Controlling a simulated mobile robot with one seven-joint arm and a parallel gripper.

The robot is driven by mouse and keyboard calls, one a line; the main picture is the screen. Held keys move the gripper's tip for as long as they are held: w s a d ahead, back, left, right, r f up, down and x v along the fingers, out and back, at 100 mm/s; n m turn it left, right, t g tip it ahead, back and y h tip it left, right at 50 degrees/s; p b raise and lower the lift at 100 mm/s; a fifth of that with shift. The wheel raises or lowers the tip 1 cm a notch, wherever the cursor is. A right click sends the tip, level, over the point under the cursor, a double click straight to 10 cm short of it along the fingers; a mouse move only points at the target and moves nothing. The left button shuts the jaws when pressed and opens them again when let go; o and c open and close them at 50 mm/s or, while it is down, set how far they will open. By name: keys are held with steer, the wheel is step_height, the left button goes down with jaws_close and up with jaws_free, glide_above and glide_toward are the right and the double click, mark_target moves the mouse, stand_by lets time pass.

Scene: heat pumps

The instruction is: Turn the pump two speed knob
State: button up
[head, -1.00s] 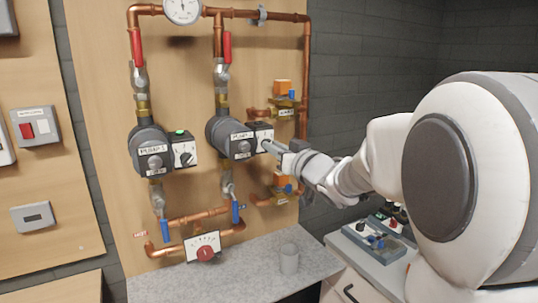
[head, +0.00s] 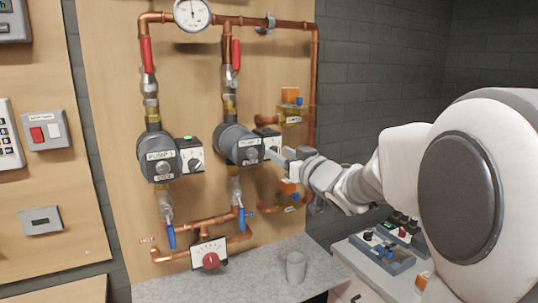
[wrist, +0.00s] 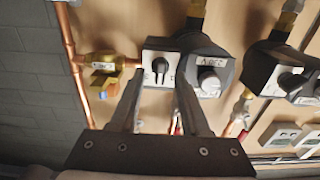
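Pump two (head: 237,150) is the right of two dark pumps on the copper pipes. Its control box (head: 266,136) is on its right side. My gripper (head: 272,153) is at the front of this box and hides the speed knob in the head view. In the wrist view the dark speed knob (wrist: 160,66) shows on the pale face of the box (wrist: 150,50), upside down. The two fingers of my gripper (wrist: 158,85) are apart with a gap between them. The knob appears between and just beyond the fingertips; I cannot tell whether they touch it.
Pump one (head: 160,155) stands to the left with its own knob and a green light. A brass valve with an orange actuator (head: 290,100) is close to the right of pump two. A grey cup (head: 295,267) stands on the counter (head: 240,280) below.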

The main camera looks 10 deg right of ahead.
steer(key=v, duration=1.7)
steer(key=shift+s+p, duration=0.2)
steer(key=shift+p, duration=0.2)
steer(key=s+d+f+m+g+h, duration=0.4)
steer(key=s+m+h, duration=0.1)
steer(key=h, duration=0.3)
steer(key=s+a+f+g+y, duration=0.1)
steer(key=s+a+f+g, duration=0.2)
steer(key=s, duration=0.3)
steer(key=s+a+f+n+g+y+p, duration=0.1)
steer(key=s+a+f+g, duration=0.3)
steer(key=s+a+f, duration=0.1)
steer(key=shift+s+a+g, duration=0.3)
steer(key=shift+s+a, duration=0.55)
steer(key=shift+s, duration=0.35)
